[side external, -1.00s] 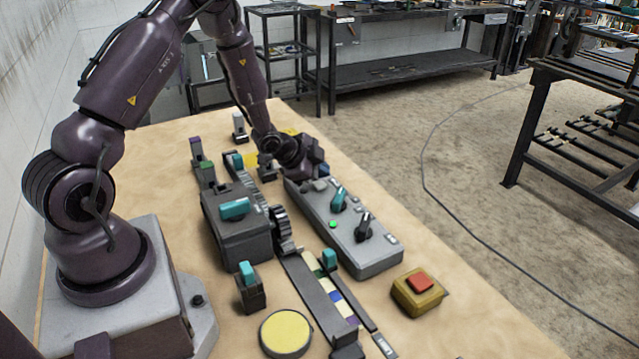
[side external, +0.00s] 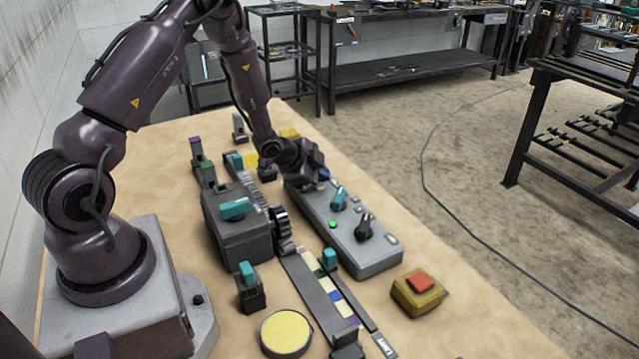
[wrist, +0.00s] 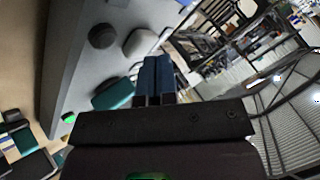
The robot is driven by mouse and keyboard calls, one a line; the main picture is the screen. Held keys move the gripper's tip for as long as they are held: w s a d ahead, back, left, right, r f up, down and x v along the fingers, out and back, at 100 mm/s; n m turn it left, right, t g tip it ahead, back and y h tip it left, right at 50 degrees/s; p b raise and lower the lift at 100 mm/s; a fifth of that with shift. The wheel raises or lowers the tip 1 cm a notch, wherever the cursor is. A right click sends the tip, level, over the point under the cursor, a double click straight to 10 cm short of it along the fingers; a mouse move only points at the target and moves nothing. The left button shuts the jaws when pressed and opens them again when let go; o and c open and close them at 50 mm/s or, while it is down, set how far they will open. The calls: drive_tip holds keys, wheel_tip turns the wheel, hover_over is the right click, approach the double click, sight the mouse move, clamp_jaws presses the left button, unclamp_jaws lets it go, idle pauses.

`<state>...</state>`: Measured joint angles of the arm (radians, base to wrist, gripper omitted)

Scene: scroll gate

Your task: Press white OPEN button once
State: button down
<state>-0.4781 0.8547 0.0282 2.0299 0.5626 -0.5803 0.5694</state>
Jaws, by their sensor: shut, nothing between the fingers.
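A grey control panel (side external: 378,258) lies on the table, with a teal knob (side external: 339,199), a black knob (side external: 364,226) and a lit green lamp (side external: 333,225). My gripper (side external: 324,173) is over its far end, pointing down and closed, with nothing held. In the wrist view, the blue fingers (wrist: 155,66) are together. A pale, rounded button (wrist: 142,42) lies just past their tips, likely the white OPEN button; I cannot read a label or tell whether the fingers touch it. A dark round button (wrist: 103,36) is beside it. My gripper mostly hides this end in the side view.
A grey box with a teal handle (side external: 235,209) and a gear stand left of the panel. A yellow box with a red button (side external: 419,281) is at the near right. A yellow disc (side external: 286,333) and a track with coloured tiles (side external: 328,290) are in front.

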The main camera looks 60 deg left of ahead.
sight(320, 185)
drive_tip(key=shift+f, duration=0.4)
idle(0.4)
drive_tip(key=shift+r, duration=0.95)
drive_tip(key=shift+r, duration=2.5)
